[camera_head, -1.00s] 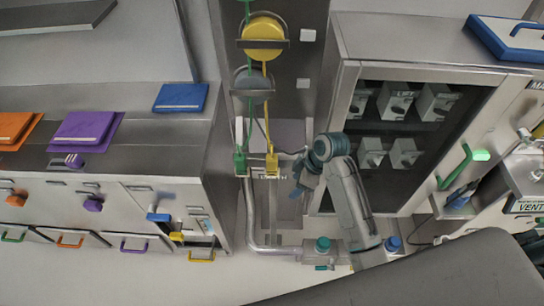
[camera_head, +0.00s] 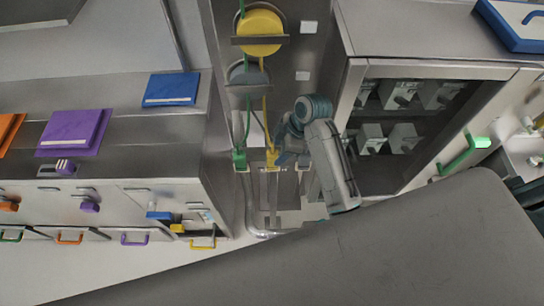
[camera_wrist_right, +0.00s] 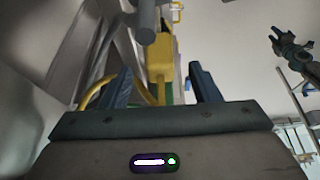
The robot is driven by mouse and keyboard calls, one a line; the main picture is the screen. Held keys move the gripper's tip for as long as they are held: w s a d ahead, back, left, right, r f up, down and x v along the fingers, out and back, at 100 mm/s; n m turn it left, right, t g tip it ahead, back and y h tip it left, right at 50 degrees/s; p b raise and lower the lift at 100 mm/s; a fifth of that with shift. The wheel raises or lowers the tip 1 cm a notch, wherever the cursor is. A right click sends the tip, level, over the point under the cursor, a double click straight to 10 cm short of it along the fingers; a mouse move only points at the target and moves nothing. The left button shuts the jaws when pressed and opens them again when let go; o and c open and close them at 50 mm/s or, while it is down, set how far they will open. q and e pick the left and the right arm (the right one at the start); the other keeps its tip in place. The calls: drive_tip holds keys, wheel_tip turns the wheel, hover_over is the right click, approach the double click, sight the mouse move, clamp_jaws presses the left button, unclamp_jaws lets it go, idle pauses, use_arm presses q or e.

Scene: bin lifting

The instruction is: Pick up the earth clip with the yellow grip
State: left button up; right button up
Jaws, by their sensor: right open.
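The earth clip with the yellow grip (camera_head: 271,159) hangs on a yellow cable at the front of the dark column, just right of a clip with a green grip (camera_head: 239,159). My right gripper (camera_head: 281,160) is right beside the yellow grip in the head view. In the right wrist view my right gripper (camera_wrist_right: 158,84) is open, and the yellow grip (camera_wrist_right: 160,58) shows between and beyond its two blue fingers. I cannot tell whether they touch. A grey rod end hides part of the clip there. My left gripper is not in the head view.
A drawer cabinet (camera_head: 150,200) stands to the left and a dark-fronted cabinet (camera_head: 352,85) to the right. A grey pipe (camera_head: 250,215) runs below the clips.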

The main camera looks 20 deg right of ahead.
sight(274, 154)
drive_tip(key=shift+a+f, duration=0.15)
drive_tip(key=shift+f, duration=0.15)
drive_tip(key=shift+w+a+f, duration=0.1)
drive_tip(key=shift+a+f, duration=0.05)
drive_tip(key=shift+f, duration=0.05)
drive_tip(key=p+x, duration=0.1)
drive_tip(key=x, duration=0.1)
drive_tip(key=p+x, duration=0.2)
drive_tip(key=shift+w+a+f, duration=0.1)
drive_tip(key=shift+a, duration=0.25)
drive_tip(key=shift+a+f, duration=0.1)
drive_tip(key=shift+f, duration=0.2)
drive_tip(key=shift+c, duration=0.7)
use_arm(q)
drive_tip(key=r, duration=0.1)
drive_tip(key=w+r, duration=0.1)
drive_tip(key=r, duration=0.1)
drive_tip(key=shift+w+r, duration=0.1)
use_arm(e)
clamp_jaws()
